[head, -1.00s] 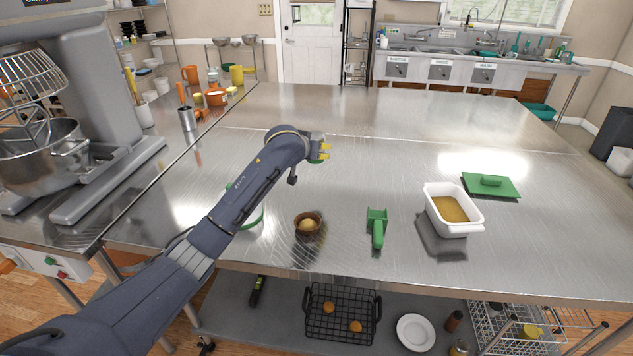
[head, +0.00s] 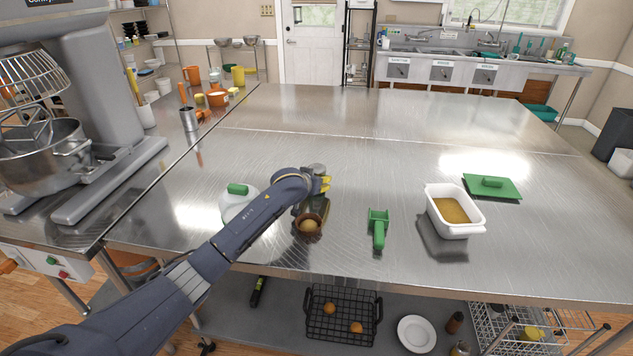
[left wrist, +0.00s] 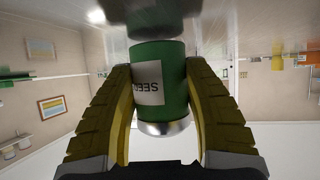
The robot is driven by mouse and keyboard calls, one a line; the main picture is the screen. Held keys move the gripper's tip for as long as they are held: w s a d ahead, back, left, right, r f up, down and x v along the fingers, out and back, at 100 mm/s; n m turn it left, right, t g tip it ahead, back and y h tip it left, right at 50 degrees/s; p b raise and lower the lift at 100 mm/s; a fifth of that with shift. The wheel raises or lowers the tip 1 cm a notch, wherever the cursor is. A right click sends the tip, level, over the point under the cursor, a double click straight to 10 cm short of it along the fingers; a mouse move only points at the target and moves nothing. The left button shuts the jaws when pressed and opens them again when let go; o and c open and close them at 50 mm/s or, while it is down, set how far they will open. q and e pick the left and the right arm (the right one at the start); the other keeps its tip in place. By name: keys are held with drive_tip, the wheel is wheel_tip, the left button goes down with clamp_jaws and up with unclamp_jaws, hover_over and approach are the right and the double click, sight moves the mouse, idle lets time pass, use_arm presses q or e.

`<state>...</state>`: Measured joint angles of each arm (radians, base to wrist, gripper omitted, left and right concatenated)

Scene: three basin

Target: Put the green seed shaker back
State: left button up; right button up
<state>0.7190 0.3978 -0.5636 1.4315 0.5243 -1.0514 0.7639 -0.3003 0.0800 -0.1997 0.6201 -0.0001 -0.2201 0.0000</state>
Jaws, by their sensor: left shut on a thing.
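The green seed shaker (left wrist: 160,82) has a white label and a silver domed end. In the left wrist view it sits between the yellow fingers of my left gripper (left wrist: 162,110), which is shut on it. That view is upside down, and the shaker looks upright, close above or on the steel table. In the head view my left gripper (head: 322,184) is just behind the brown bowl, and the shaker is mostly hidden, with only its greyish top (head: 317,169) showing. My right gripper is not in view.
The brown bowl (head: 309,226) with a round tan item stands near the front edge. A white container with a green lid (head: 238,189) is left, partly behind my arm. A green scoop (head: 378,228), white tub (head: 455,226) and green lid (head: 491,186) lie right. The table's back is clear.

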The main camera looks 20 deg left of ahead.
use_arm(q)
drive_tip(key=shift+f, duration=0.2)
drive_tip(key=o, duration=1.5)
drive_tip(key=shift+f, duration=0.1)
drive_tip(key=shift+c, duration=0.2)
drive_tip(key=shift+r, duration=0.2)
drive_tip(key=d+v, duration=0.1)
drive_tip(key=v, duration=1.1)
drive_tip(key=shift+a, duration=0.5)
